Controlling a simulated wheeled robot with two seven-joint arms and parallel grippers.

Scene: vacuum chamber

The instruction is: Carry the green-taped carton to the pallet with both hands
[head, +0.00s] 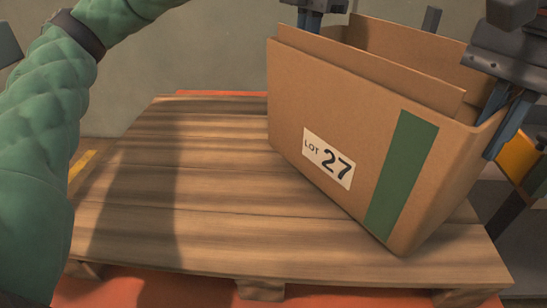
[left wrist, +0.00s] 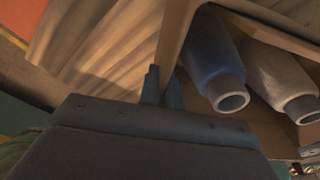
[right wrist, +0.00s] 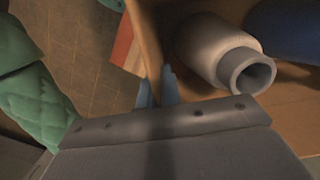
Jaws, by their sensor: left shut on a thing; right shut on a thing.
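The brown carton (head: 345,115) with a green tape strip (head: 402,170) and a "LOT 27" label is open at the top. It is over the right part of the wooden pallet (head: 190,215), turned at an angle to its slats. I cannot tell whether its base touches the slats. My left gripper (head: 322,16) is shut on the far left wall, mostly cut off by the top edge; its fingers (left wrist: 162,90) pinch that wall. My right gripper (head: 507,118) is shut on the right wall, also seen in the right wrist view (right wrist: 157,88).
Blue and pale hollow cylinders lie inside the carton, such as a blue one (left wrist: 212,60) and a pale one (right wrist: 220,50). The pallet's left part is bare. Orange-red floor marking (head: 150,292) surrounds the pallet. A yellow-orange object (head: 518,158) stands at right.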

